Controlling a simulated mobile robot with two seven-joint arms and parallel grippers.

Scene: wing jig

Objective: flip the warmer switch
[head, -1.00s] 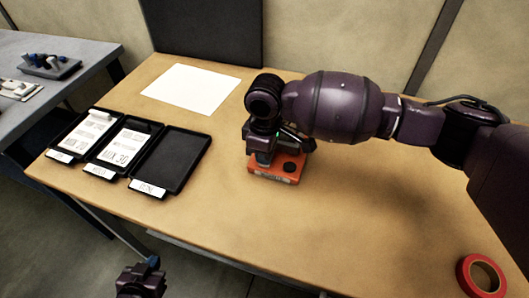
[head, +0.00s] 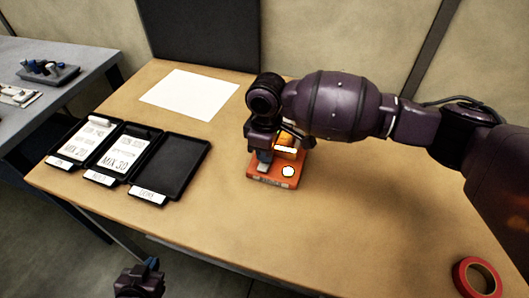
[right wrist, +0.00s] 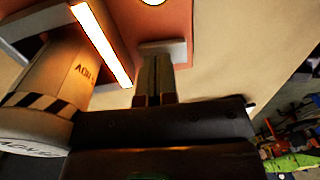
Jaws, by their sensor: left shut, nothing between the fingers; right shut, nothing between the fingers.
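The warmer is an orange box (head: 262,181) on the wooden table, partly hidden by my right gripper. Its bar (head: 286,150) and round spot (head: 288,171) glow bright. The glowing bar also shows in the right wrist view (right wrist: 101,42). A grey switch piece (right wrist: 160,48) sits on the orange face there, at the tips of my right gripper (right wrist: 154,62). The fingers are shut and empty, and appear to touch the switch or be just before it. In the head view my right gripper (head: 264,157) is over the warmer's left side. My left gripper (head: 140,280) is shut below the table's front edge.
A labelled bottle (right wrist: 55,75) stands by the glowing bar. Black trays (head: 172,166) lie to the left, with a white sheet (head: 189,93) behind. A red tape roll (head: 477,277) is at front right. The table's middle right is clear.

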